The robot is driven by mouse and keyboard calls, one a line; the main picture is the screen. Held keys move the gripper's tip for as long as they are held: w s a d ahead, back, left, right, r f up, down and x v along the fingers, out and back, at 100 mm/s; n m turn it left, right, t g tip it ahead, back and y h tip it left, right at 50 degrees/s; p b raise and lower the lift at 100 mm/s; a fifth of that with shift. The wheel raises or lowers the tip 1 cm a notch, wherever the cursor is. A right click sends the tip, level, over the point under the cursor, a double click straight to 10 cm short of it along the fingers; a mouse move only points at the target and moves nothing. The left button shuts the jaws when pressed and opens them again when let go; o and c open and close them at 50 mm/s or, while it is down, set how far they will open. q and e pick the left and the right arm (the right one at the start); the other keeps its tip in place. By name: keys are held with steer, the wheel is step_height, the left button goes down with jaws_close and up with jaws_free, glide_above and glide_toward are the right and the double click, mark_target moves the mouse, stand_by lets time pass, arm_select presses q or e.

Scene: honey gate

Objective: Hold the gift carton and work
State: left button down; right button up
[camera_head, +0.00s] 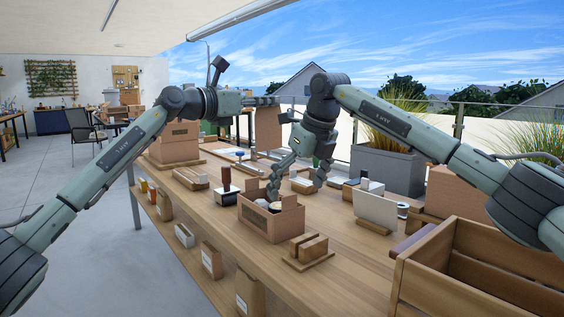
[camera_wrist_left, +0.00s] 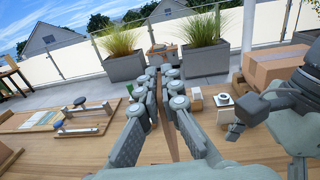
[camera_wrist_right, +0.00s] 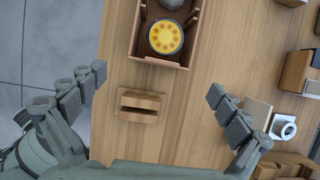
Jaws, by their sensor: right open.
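The open brown gift carton (camera_head: 288,224) stands on the wooden table with raised flaps and a round jar inside. In the right wrist view the carton (camera_wrist_right: 160,62) is at the top, holding a yellow-lidded jar (camera_wrist_right: 165,37) and a grey round thing, partly cut off. My right gripper (camera_head: 297,186) is open and empty, pointing down by the carton's far side. Its spread fingers also show in the right wrist view (camera_wrist_right: 154,82). My left gripper (camera_head: 270,101) is beyond the carton, its fingers close together on a brown cardboard piece (camera_head: 268,130), seen edge-on between them in the left wrist view (camera_wrist_left: 164,120).
A slotted wooden block (camera_head: 308,248) stands just in front of the carton. A dark-handled stamp (camera_head: 227,187) is left of it. A white panel (camera_head: 375,211) and a wooden crate (camera_head: 480,262) are to the right.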

mark_target(285, 222)
steer(key=x, duration=1)
steer(key=shift+f, duration=0.25)
steer(key=c, duration=0.7)
steer(key=shift+c, duration=0.2)
steer(key=c, duration=0.9)
steer(key=shift+c, duration=0.2)
stand_by(0.4)
stand_by(1.2)
